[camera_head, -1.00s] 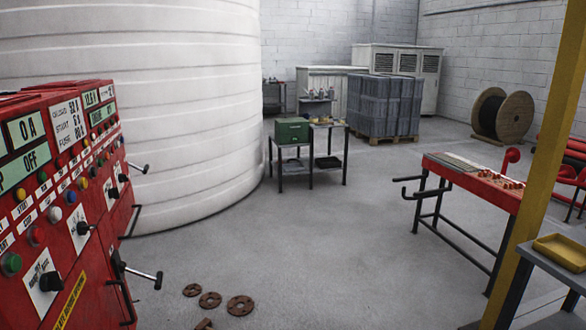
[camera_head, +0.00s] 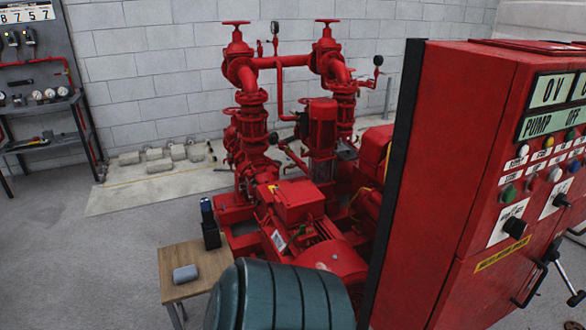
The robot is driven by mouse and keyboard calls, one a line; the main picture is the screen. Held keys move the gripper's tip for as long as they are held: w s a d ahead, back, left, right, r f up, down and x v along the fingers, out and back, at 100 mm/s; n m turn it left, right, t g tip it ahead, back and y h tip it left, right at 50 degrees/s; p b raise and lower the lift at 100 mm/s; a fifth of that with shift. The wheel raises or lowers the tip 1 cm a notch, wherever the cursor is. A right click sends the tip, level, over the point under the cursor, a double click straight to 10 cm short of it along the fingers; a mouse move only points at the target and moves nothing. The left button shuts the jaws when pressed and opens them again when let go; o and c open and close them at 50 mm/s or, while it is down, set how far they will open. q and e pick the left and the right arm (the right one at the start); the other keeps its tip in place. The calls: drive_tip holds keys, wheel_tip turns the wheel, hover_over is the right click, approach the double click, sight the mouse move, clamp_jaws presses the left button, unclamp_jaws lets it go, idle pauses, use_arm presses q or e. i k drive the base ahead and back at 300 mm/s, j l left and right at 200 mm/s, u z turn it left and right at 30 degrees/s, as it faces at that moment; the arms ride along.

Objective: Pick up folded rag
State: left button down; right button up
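A small grey-blue bundle (camera_head: 185,274) lies on a low wooden table (camera_head: 205,262) left of the red pump set. It may be the folded rag, but it is too small to tell for sure. No other rag-like thing shows clearly. Neither of my grippers is in view.
A ribbed teal drum-like object (camera_head: 280,297) is in front. A red control cabinet (camera_head: 450,180) blocks the right. Floor at left is clear.

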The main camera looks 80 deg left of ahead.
sight(188, 273)
drive_tip(key=u, duration=3.5)
